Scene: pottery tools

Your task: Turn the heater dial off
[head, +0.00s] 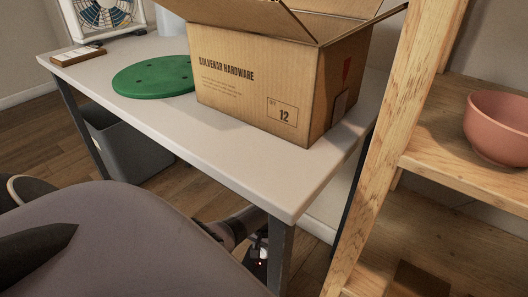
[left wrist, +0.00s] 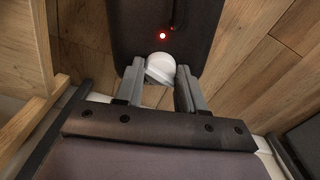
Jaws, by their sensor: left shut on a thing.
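The heater (left wrist: 140,25) is a dark box on the wood floor in the left wrist view, with a small lit red light on it. Its white round dial (left wrist: 159,67) sits on the near side of the light. My left gripper (left wrist: 160,85) has its two grey fingers on either side of the dial and is shut on it. In the head view my left gripper (head: 250,243) is low beside the table leg, where the red light also shows; most of the heater is hidden there. My right gripper is not in view.
A white table (head: 240,150) stands over the area, its dark front leg (head: 280,255) close to my left gripper. On it are a cardboard box (head: 280,85) and a green disc (head: 150,76). A wooden shelf (head: 480,185) with a pink bowl (head: 497,125) is at right. A grey bin (head: 130,145) is under the table.

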